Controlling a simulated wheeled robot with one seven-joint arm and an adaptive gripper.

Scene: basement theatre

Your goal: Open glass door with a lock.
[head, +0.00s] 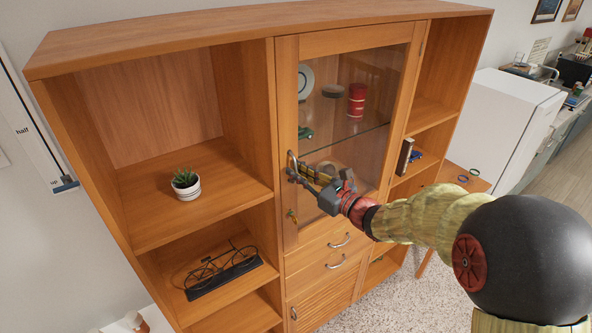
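The glass door (345,130) is the wood-framed upper middle door of a large wooden cabinet. It looks closed, flush with the cabinet front. A curved metal handle (291,161) is on the left side of its frame. Below the handle, a small brass-coloured lock or key (292,215) sits on the same frame. My gripper (294,173) is in front of the door with its fingertips at the handle. The fingers overlap the handle's lower part, and I cannot tell whether they grip it or are only beside it.
Behind the glass are a red canister (357,100) and a plate (305,82). Open shelves to the left hold a potted plant (186,184) and a bicycle model (222,272). Drawers (330,250) are below the door. A white fridge (500,125) stands to the right.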

